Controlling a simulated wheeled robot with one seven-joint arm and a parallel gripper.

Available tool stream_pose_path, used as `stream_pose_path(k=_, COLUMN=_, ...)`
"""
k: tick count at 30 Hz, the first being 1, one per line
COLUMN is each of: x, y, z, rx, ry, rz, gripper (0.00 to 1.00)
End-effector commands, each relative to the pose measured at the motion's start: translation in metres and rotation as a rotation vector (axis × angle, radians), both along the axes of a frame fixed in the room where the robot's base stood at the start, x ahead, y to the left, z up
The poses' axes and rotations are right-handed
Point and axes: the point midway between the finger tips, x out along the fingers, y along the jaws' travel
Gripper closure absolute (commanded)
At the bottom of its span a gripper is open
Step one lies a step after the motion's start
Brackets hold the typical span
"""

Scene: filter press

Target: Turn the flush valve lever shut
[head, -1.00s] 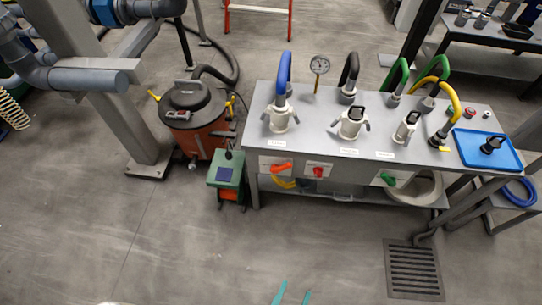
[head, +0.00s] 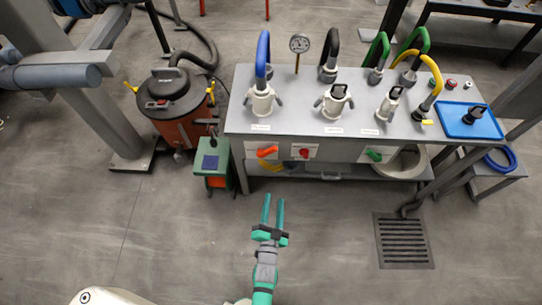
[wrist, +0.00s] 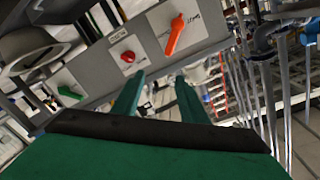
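Three valve handles sit on the front panel of the grey bench. At the left is an orange lever (head: 267,152), in the middle a small red knob (head: 304,153), and at the right a green lever (head: 374,156). The wrist view also shows the orange lever (wrist: 175,34), the red knob (wrist: 128,57) and the green lever (wrist: 70,92). Labels beside them are too small to read, so I cannot tell which is the flush valve. My gripper (head: 273,200) is open and empty, in front of the bench and apart from the handles, with its fingers pointing toward the panel.
A green box (head: 214,166) and an orange vacuum drum (head: 178,110) stand left of the bench. A floor grate (head: 404,241) lies at the right.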

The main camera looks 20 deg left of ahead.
Motion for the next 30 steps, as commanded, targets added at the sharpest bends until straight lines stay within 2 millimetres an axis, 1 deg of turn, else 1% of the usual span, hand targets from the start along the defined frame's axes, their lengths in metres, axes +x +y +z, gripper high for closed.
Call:
stream_pose_path(k=1, x=0.022, y=0.010, z=-0.004, rx=0.030, ry=-0.008, rz=0.013, gripper=0.61)
stream_pose_path(k=3, x=0.044, y=0.021, z=-0.010, rx=0.069, ry=-0.010, rz=0.028, gripper=0.61)
stream_pose_path(k=7, x=0.076, y=0.038, z=-0.015, rx=0.127, ry=-0.014, rz=0.052, gripper=0.61)
stream_pose_path(k=10, x=0.091, y=0.046, z=-0.017, rx=0.154, ry=-0.014, rz=0.065, gripper=0.61)
stream_pose_path(k=17, x=0.109, y=0.053, z=-0.017, rx=0.173, ry=-0.015, rz=0.072, gripper=0.61)
stream_pose_path(k=20, x=0.121, y=0.056, z=-0.017, rx=0.173, ry=-0.015, rz=0.071, gripper=0.61)
stream_pose_path(k=30, x=0.175, y=0.071, z=-0.017, rx=0.171, ry=-0.016, rz=0.071, gripper=0.61)
